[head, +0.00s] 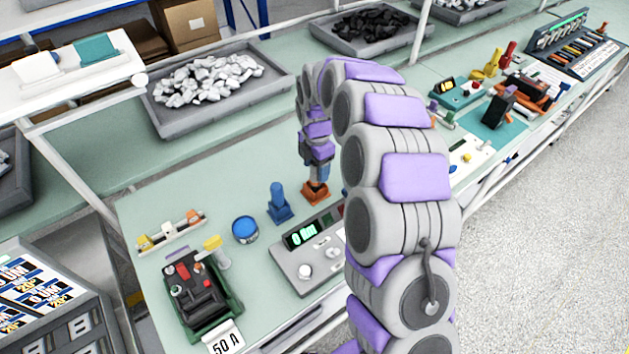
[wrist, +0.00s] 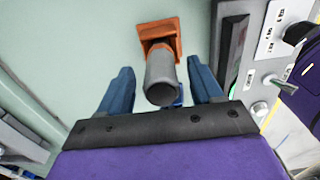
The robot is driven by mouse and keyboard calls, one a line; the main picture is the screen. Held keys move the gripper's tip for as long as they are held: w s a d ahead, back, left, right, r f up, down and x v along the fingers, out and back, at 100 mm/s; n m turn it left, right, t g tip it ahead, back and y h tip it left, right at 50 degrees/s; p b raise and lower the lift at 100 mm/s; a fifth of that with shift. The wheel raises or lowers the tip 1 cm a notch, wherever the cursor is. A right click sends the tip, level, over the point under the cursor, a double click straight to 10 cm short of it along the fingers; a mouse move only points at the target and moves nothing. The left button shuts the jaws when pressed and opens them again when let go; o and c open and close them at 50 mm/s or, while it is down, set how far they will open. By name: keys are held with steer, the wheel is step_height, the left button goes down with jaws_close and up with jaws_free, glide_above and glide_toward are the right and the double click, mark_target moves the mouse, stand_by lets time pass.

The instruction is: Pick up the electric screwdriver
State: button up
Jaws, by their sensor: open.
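A grey, upright cylindrical tool, which appears to be the electric screwdriver (wrist: 160,78), stands in an orange holder (wrist: 158,32) on the bench. The orange holder also shows in the head view (head: 315,196), directly below my gripper (head: 318,176). In the wrist view my gripper (wrist: 159,68) is open, with one blue finger on each side of the grey cylinder and visible gaps on both sides. A small blue part shows behind the cylinder. In the head view the tool is mostly hidden by my gripper.
A blue tool in a blue holder (head: 279,207) stands just left of the orange holder. A grey meter box (head: 305,255) with a lit display is in front. A blue tin (head: 245,229) and a green-based breaker fixture (head: 202,295) are further left. The bench behind the holders is clear.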

steer(key=shift+d+f, duration=0.2)
steer(key=shift+f, duration=0.5)
steer(key=shift+a, duration=0.15)
steer(key=shift+a, duration=0.3)
steer(key=c, duration=0.5)
steer(key=shift+d, duration=0.3)
steer(key=c, duration=0.6)
steer(key=shift+r, duration=0.1)
steer(key=shift+a, duration=0.1)
